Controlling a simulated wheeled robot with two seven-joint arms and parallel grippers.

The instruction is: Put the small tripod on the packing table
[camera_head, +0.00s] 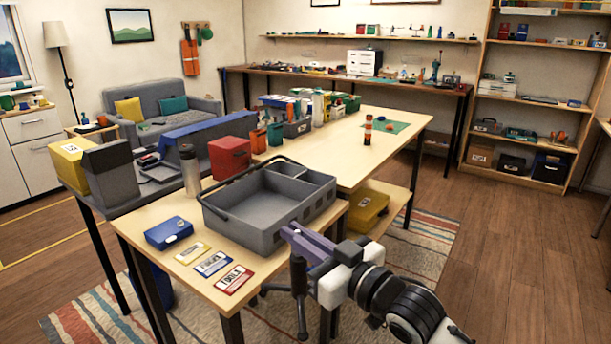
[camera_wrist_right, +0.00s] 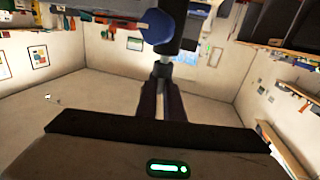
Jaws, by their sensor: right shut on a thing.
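My right gripper (camera_head: 292,234) comes in from the lower right, its purple-grey fingers at the near right side of the grey crate. A dark slender thing with thin legs, which looks like the small tripod (camera_head: 299,285), shows beside the gripper, in front of the table edge. In the right wrist view the fingers (camera_wrist_right: 166,78) are shut on a dark stem with a round blue part (camera_wrist_right: 158,25); how it sits in the jaws is partly hidden. The near light-wood table (camera_head: 160,216), apparently the packing table, bears the crate. My left gripper is out of view.
The open grey crate (camera_head: 250,240) fills much of the near table. A blue box (camera_head: 168,233) and several labelled cards (camera_head: 212,263) lie left of it. A red box (camera_head: 230,157) stands behind. The farther table (camera_head: 345,160) has free room. A yellow case (camera_head: 366,208) sits lower down.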

